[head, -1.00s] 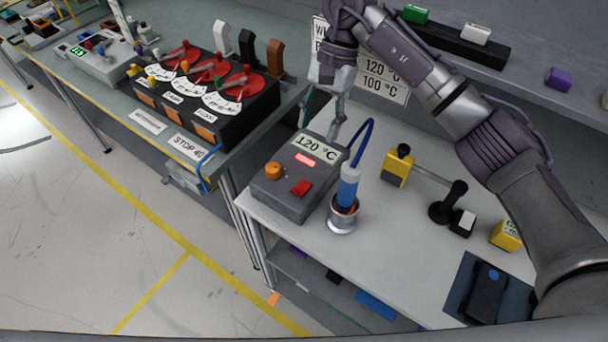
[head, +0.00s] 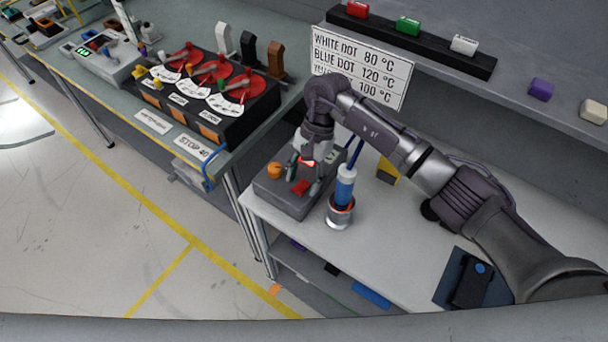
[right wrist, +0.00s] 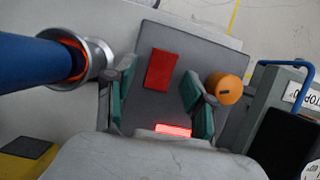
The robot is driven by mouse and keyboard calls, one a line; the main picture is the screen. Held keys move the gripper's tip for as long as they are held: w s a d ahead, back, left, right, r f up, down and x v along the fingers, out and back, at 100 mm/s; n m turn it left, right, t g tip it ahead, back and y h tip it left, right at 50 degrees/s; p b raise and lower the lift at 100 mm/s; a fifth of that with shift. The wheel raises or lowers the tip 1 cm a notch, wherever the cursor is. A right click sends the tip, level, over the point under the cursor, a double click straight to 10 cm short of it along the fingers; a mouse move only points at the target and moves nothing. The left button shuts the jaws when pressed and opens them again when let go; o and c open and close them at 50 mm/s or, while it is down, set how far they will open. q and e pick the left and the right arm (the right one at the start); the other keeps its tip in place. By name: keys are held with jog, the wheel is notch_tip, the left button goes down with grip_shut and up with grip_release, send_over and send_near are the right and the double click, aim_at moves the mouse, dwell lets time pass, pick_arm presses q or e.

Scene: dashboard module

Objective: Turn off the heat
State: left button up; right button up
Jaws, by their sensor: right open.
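The grey heat control box (head: 284,201) stands at the left end of the near bench. It carries an orange knob (head: 274,171), a red rocker switch (head: 300,187) and a lit red display (head: 306,162). My right gripper (head: 303,187) is open above the box, with its fingers to either side of the red switch. In the right wrist view the red switch (right wrist: 161,69) lies between and beyond the teal fingertips (right wrist: 158,85), and the orange knob (right wrist: 224,88) is just outside one finger. Whether the fingers touch the box cannot be told. My left gripper is not in view.
A blue-handled iron (head: 345,185) stands in a metal holder (head: 340,213) with a red glow, right beside the box. A sign (head: 362,66) with temperatures is behind. A dark pad (head: 447,285) holds a black device. Another bench with red levers (head: 240,90) is at left.

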aim_at(301, 186)
grip_shut()
jog(key=t+h+b, duration=0.1)
jog(key=b, duration=0.1)
jog(key=t+h+b, duration=0.1)
jog(key=t+b, duration=0.1)
jog(key=b, duration=0.1)
jog(key=shift+s+a+f, duration=0.1)
jog(key=shift+s+a, duration=0.1)
jog(key=shift+a, duration=0.05)
jog(key=shift+s+r+t+h+b, duration=0.15)
jog(key=shift+r+t+h+b, duration=0.05)
jog(key=shift+t+h+b, duration=0.25)
jog(key=shift+r, duration=0.1)
grip_release()
notch_tip(301, 186, up, 12)
